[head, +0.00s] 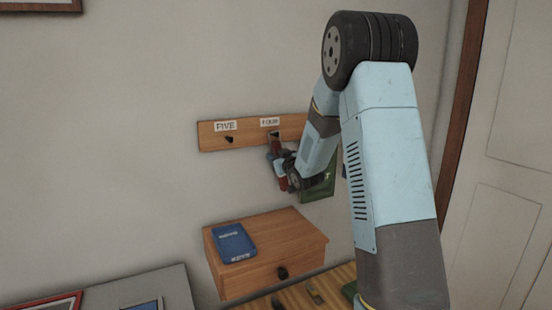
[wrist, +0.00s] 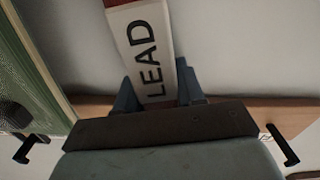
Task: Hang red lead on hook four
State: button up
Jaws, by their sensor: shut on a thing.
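My gripper (head: 276,154) is at the wall rail, just below the hook labelled FOUR (head: 274,134). In the wrist view my gripper's blue fingers (wrist: 156,82) are shut on the red lead. Its white tag reading LEAD (wrist: 145,50) lies between them, with a red part at the top edge. In the head view a small red part of the red lead (head: 283,184) shows below my gripper. Whether the lead touches hook four cannot be told, as my gripper covers that spot.
The wooden rail (head: 212,140) also carries a bare hook labelled FIVE (head: 229,139) to the left. A green item (head: 319,188) is against the wall right of my gripper, partly hidden. Below is a wooden drawer box (head: 290,238) with a blue book (head: 233,243) on top.

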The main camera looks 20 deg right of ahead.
jog(key=o, duration=1.2)
jog(key=shift+c, duration=0.2)
jog(key=shift+s, duration=0.1)
